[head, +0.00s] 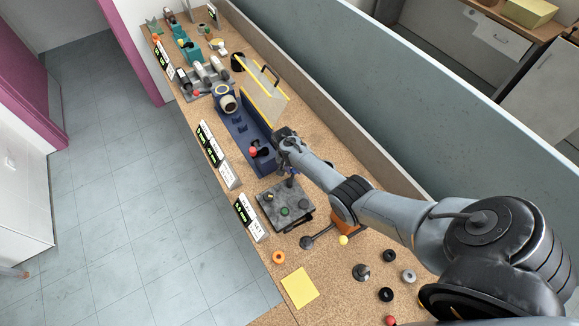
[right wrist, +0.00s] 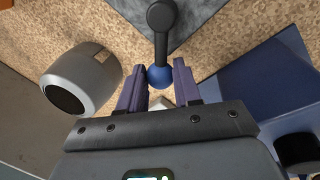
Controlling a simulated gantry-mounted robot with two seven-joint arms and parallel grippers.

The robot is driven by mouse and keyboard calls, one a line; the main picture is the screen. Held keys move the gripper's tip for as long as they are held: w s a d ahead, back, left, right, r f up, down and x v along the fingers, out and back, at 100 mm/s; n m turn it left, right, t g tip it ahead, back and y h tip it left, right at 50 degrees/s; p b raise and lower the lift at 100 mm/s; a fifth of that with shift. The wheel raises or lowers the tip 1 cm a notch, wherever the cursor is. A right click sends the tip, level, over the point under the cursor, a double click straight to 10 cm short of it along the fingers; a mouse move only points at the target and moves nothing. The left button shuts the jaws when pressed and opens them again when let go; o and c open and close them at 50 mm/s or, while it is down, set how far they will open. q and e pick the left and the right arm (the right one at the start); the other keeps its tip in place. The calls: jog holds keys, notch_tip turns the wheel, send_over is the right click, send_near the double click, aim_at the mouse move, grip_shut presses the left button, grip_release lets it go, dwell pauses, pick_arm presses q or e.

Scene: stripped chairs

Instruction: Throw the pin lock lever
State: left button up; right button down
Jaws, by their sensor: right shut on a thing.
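The pin lock lever shows in the right wrist view as a dark arm (right wrist: 161,40) with a round pivot end at the top and a blue ball knob (right wrist: 160,77) at its near end. My right gripper (right wrist: 160,72) has its two fingers on either side of the blue knob, shut on it. In the head view my right gripper (head: 291,170) is above the far edge of a dark grey plate (head: 275,200) with a green button; the wrist partly hides the lever there. My left gripper is not in view.
A blue fixture (head: 240,128) with a red-knobbed lever (head: 253,151) and a yellow-edged clear guard (head: 264,92) stands beyond the plate. A grey cylinder (right wrist: 85,78) is left of the fingers. Loose rings and a yellow sheet (head: 300,288) lie on the near bench.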

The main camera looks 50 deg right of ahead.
jog(key=shift+s+d+m+p, duration=0.15)
jog(key=shift+s+m+p, duration=0.2)
jog(key=shift+m, duration=0.55)
jog(key=shift+s, duration=0.1)
jog(key=c, duration=0.8)
grip_release()
jog(key=shift+r, duration=0.1)
jog(key=r, duration=0.3)
jog(key=w+r+p, duration=0.1)
jog(key=r, duration=0.2)
jog(key=r+p, duration=0.1)
jog(key=r, duration=0.2)
jog(key=shift+w+a, duration=0.25)
jog(key=shift+w, duration=0.05)
jog(key=shift+w+r, duration=0.1)
jog(key=shift+r, duration=0.6)
